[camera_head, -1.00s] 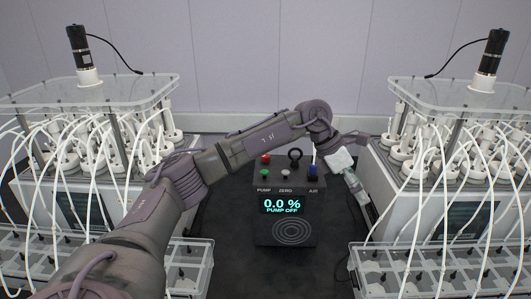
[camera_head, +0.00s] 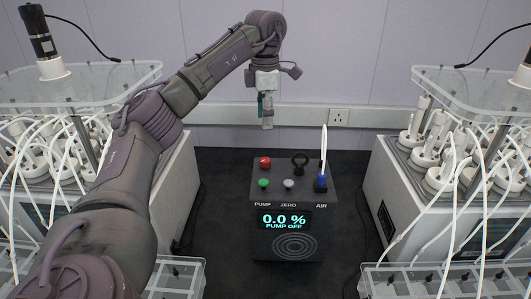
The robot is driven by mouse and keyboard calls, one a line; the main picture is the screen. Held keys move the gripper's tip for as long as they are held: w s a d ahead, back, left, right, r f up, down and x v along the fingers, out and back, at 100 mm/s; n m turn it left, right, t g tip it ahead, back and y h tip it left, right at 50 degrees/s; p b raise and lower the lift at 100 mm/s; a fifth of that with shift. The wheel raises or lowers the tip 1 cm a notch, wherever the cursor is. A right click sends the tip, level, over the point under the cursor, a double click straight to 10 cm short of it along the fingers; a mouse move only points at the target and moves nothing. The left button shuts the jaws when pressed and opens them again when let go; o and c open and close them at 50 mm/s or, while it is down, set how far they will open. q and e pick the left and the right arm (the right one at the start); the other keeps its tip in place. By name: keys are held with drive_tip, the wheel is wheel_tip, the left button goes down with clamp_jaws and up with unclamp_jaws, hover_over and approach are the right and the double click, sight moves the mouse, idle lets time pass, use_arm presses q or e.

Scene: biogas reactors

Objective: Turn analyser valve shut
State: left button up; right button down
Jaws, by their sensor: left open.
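The analyser (camera_head: 290,247) is a black box on the dark bench between two reactor units. Its lit display (camera_head: 284,220) reads 0.0 % and PUMP OFF. On its top are a red button (camera_head: 265,162), a green button (camera_head: 263,183), a pale button (camera_head: 288,184) and a black ring (camera_head: 301,159). A blue fitting (camera_head: 320,184), marked AIR, has a white tube rising from it. I cannot tell surely which part is the valve or how it is set. My left gripper (camera_head: 266,124) is open, pointing down, above and behind the analyser, touching nothing. My right gripper is out of view.
Reactor units with clear lids stand left (camera_head: 110,88) and right (camera_head: 470,85), with many loose white tubes. Clear trays of bottles stand at the front left (camera_head: 180,264) and front right (camera_head: 410,268). A wall socket (camera_head: 339,117) is behind. Bench beside the analyser is clear.

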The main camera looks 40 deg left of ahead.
use_arm(q)
hover_over(265, 159)
drive_tip(key=f, duration=0.5)
drive_tip(key=shift+s+d+p, duration=0.2)
drive_tip(key=shift+s+p, duration=0.1)
drive_tip(key=shift+p, duration=0.05)
drive_tip(key=f, duration=0.2)
drive_tip(key=f+p, duration=0.1)
drive_tip(key=shift+w+a+f, duration=0.25)
drive_tip(key=shift+f, duration=0.1)
wheel_tip(265, 159, down, 2)
drive_tip(key=shift+f, duration=0.2)
drive_tip(key=shift+d+f+p, duration=0.1)
drive_tip(key=shift+f+p, duration=0.15)
drive_tip(key=shift+p, duration=0.05)
drive_tip(key=shift+s+f, duration=0.1)
drive_tip(key=shift+f, duration=0.3)
drive_tip(key=shift+c, duration=0.7)
clamp_jaws()
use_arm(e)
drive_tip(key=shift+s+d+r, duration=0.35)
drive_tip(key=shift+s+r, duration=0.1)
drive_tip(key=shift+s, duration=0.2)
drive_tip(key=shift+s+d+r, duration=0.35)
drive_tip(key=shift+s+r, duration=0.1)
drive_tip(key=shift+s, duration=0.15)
